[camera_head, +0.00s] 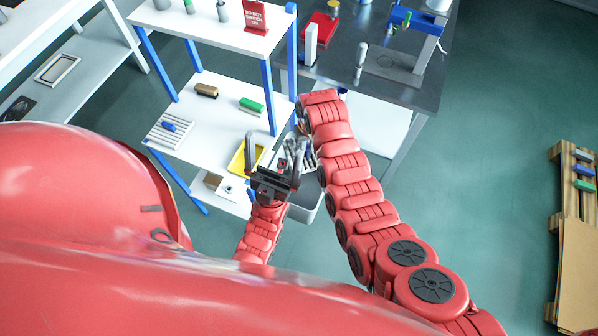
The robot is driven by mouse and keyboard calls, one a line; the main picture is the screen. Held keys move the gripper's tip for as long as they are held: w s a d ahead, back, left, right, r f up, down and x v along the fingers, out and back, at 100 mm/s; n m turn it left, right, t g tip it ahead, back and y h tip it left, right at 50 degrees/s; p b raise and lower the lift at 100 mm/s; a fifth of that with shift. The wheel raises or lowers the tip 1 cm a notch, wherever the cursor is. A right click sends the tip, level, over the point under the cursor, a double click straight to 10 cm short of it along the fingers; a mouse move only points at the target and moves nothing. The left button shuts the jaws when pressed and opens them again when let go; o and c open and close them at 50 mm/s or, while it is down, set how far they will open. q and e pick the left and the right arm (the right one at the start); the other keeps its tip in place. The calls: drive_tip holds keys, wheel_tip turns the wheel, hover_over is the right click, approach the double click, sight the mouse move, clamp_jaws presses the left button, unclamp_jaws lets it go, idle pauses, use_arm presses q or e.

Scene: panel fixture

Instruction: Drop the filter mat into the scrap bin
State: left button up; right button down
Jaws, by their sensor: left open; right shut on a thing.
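My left gripper (274,158) is open, its two dark fingers spread and pointing away from me over the lower shelf's front edge. My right gripper (301,142) is at the end of the red arm curving in from the right, just right of the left gripper's fingers. It is shut on what looks like the filter mat, a pale ribbed piece (310,160) mostly hidden by the grippers. A grey open bin (308,205), probably the scrap bin, stands below, partly covered by my arms.
A yellow tray (238,163), a green brush (251,105), a brown brush (206,90) and a white slatted piece (160,134) are on the white shelf rack (205,128). A dark workbench (340,75) stands behind my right arm. A pallet (562,200) is far right; open floor lies between.

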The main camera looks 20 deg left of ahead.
drive_tip(key=shift+s+f+b, duration=0.1)
drive_tip(key=shift+f+b, duration=0.2)
drive_tip(key=shift+f, duration=0.15)
drive_tip(key=shift+a+f+b, duration=0.1)
drive_tip(key=shift+f+b, duration=1.2)
drive_tip(key=shift+f, duration=1.25)
drive_tip(key=c, duration=0.7)
unclamp_jaws()
drive_tip(key=shift+c, duration=0.2)
drive_tip(key=shift+r, duration=0.15)
